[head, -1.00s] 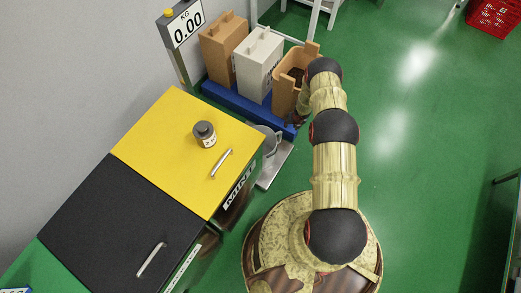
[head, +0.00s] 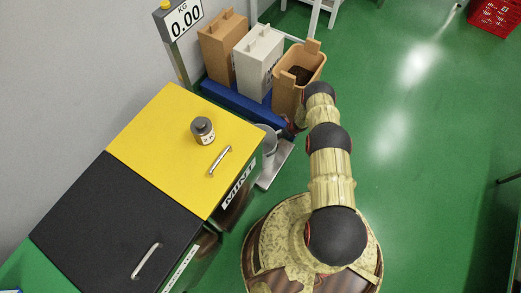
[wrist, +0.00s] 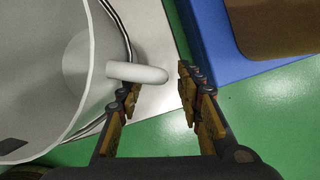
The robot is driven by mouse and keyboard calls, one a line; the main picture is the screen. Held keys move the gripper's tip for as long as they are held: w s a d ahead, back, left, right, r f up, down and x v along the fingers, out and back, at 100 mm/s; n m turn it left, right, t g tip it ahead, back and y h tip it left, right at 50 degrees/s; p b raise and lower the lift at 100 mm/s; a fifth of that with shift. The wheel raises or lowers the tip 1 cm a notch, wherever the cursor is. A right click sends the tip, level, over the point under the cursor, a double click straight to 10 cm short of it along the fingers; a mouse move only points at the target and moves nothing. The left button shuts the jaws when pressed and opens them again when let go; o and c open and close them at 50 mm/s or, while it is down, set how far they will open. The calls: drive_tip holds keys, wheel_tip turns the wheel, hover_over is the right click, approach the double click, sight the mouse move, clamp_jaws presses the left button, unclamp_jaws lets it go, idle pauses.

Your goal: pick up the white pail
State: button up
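The white pail (head: 267,143) stands on a metal plate beside the cabinet in the head view, partly hidden by the cabinet's edge. In the wrist view the pail (wrist: 40,70) fills the left side, with its open mouth and pale handle (wrist: 140,73) showing. My gripper (wrist: 157,88) is open. The handle's end lies between its two fingers in the picture; I cannot tell whether either finger touches it. In the head view my gripper is mostly hidden by my arm.
A blue platform (head: 222,93) carries a tan container (head: 217,55), a white container (head: 258,55) and an open orange-tan bin (head: 287,95). A jar (head: 203,131) stands on the yellow lid (head: 165,135).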

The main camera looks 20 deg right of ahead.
sight(270, 142)
drive_tip(key=b+x, duration=0.2)
drive_tip(key=x, duration=0.1)
drive_tip(key=shift+d+f, duration=0.1)
drive_tip(key=shift+f, duration=0.15)
drive_tip(key=shift+c, duration=0.6)
drive_tip(key=c, duration=0.8)
drive_tip(key=shift+w+r, duration=0.1)
clamp_jaws()
